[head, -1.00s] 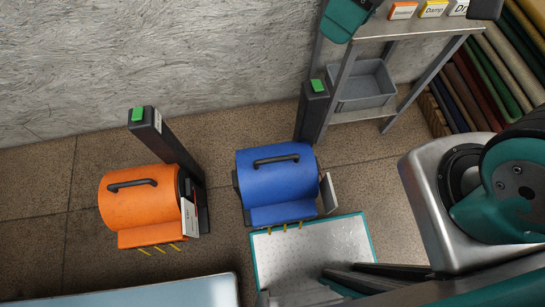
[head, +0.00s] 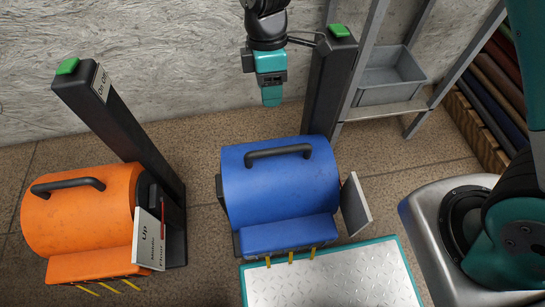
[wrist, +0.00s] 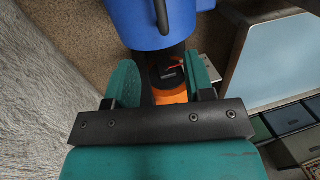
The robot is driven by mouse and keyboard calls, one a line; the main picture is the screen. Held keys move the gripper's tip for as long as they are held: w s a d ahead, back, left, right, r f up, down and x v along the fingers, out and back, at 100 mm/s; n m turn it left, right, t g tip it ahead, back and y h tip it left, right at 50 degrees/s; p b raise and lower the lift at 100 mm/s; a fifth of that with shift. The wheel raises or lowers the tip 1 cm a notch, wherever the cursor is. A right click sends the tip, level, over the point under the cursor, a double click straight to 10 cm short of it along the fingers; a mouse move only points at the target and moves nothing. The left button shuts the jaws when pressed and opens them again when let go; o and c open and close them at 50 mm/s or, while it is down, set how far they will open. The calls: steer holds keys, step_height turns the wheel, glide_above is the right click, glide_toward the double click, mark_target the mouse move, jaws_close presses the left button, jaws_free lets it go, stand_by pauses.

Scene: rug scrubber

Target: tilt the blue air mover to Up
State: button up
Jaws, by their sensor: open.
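The blue air mover (head: 280,190) stands on the tiled floor in the head view, with a dark handle (head: 278,152) on top and a sloped lower lip in front. A pale plate (head: 356,204) stands at its right side, seen nearly edge-on, so I cannot read it. My gripper (head: 271,97) is in the air, above the blue air mover's back edge in the picture, and apart from it. In the wrist view, my gripper (wrist: 163,84) is open and empty, with the blue air mover (wrist: 150,25) beyond the fingertips. Its handle is partly cut off there.
An orange air mover (head: 85,215) stands at left, with a plate reading Up. Dark posts with green tops stand behind each mover (head: 120,125) (head: 325,85). A grey bin (head: 390,80) sits in a metal stand. A teal-edged metal platform (head: 335,280) lies in front.

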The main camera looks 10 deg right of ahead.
mark_target(272, 149)
steer(key=s+f+b, duration=0.1)
steer(key=f, duration=0.4)
steer(key=s+f+b, duration=0.1)
steer(key=f+b, duration=0.1)
steer(key=f, duration=0.4)
steer(key=s+f+b, duration=0.1)
steer(key=f+b, duration=0.1)
steer(key=f, duration=0.4)
steer(key=shift+s+f, duration=0.15)
jaws_close()
